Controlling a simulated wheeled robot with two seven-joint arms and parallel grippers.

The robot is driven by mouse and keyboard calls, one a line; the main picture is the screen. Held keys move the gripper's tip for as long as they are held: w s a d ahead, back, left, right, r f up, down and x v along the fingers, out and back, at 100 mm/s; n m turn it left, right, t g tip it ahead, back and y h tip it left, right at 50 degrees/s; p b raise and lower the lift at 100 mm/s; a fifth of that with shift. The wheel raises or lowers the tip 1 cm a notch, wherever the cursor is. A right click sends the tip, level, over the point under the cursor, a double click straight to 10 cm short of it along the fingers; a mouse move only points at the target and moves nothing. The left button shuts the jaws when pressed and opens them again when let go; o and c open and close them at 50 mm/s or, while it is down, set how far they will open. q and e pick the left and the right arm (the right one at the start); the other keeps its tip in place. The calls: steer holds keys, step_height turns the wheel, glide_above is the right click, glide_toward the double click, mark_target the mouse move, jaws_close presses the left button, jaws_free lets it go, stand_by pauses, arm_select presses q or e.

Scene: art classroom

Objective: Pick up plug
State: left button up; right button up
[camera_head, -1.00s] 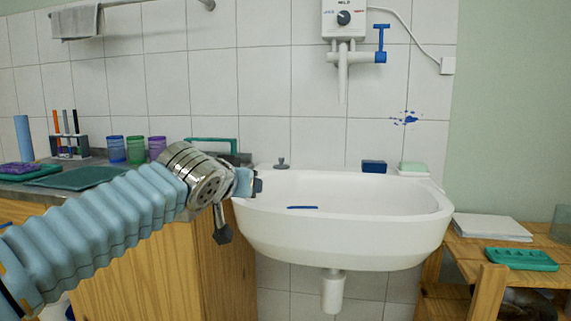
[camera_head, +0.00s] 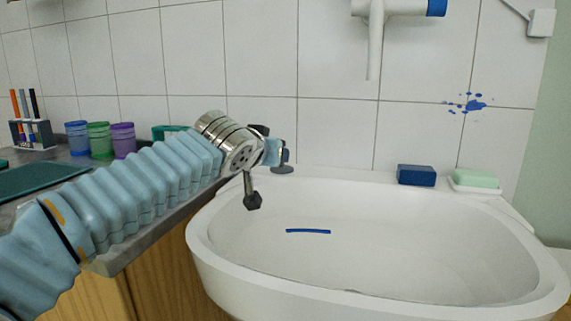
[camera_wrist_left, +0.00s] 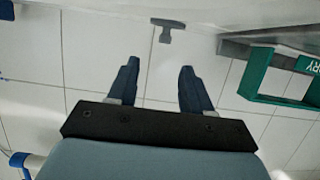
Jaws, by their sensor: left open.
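The grey plug (camera_head: 283,167) stands on the back left ledge of the white sink (camera_head: 350,307), partly hidden behind my left gripper (camera_head: 277,151) in the head view. In the left wrist view the plug (camera_wrist_left: 167,27) shows beyond the fingertips, apart from them and roughly in line with the gap. My left gripper (camera_wrist_left: 158,66) also shows there, open and empty with its two dark fingers spread. My right gripper is in neither view.
A dark blue block (camera_head: 416,175) and a green soap in a white dish (camera_head: 475,181) sit on the sink's back ledge. Coloured cups (camera_head: 98,139) stand on the counter at left. A green-framed item (camera_wrist_left: 270,80) is right of the fingers in the wrist view.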

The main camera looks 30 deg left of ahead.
arm_select(q)
steer(key=x, duration=0.6)
steer(key=shift+w+f, duration=0.1)
steer(key=x, duration=0.3)
steer(key=p+x, duration=0.1)
steer(key=x, duration=0.1)
steer(key=shift+w+a+f, duration=0.15)
steer(key=shift+a+f, duration=0.1)
steer(key=shift+a, duration=0.15)
jaws_close()
steer(key=shift+r, duration=0.1)
